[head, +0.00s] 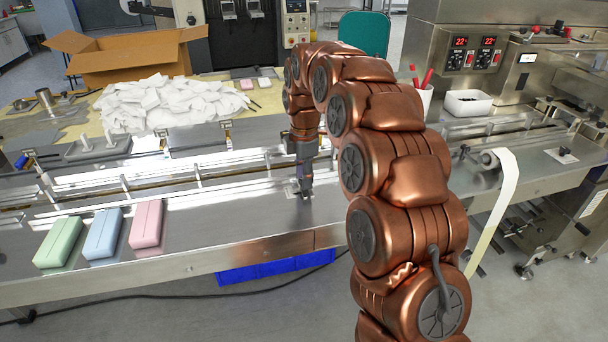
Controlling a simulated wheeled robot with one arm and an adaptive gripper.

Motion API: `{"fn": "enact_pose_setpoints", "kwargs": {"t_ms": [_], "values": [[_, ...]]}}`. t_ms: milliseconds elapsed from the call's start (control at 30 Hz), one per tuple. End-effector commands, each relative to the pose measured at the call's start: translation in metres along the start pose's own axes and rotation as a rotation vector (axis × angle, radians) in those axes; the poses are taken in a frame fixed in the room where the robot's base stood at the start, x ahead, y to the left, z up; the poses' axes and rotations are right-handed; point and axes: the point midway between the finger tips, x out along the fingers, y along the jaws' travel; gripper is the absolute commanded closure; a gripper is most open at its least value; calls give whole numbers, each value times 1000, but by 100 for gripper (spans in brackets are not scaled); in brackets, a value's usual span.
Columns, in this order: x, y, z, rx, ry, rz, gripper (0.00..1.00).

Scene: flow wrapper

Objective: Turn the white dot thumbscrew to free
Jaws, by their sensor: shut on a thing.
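My copper-coloured arm reaches over the machine bed, and my gripper (306,192) points straight down at the steel deck in the middle of the head view. It is shut on a small thumbscrew on a pale plate (291,188) fixed to the deck. The jaws hide nearly all of the thumbscrew. I cannot make out a white dot or which way the screw is turned. Another small plate with a dark knob (562,153) sits on the deck at the far right, apart from my gripper.
Green (60,242), blue (103,234) and pink (147,224) blocks lie on the deck at left. Guide rails (200,184) run behind my gripper. A paper strip (495,213) hangs at right. Behind stand a pile of white packets (165,100) and a cardboard box (125,58).

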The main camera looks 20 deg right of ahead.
Motion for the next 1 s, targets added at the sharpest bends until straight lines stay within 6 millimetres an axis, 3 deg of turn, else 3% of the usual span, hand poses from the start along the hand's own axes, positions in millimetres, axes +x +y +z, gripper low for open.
{"fn": "enact_pose_setpoints", "kwargs": {"t_ms": [467,500,700,1000], "values": [[-1,0,1,-11,-2,2,96],[-1,0,1,-11,-2,2,57],[0,0,1,-11,-1,1,37],[-1,0,0,-12,0,1,36]]}}
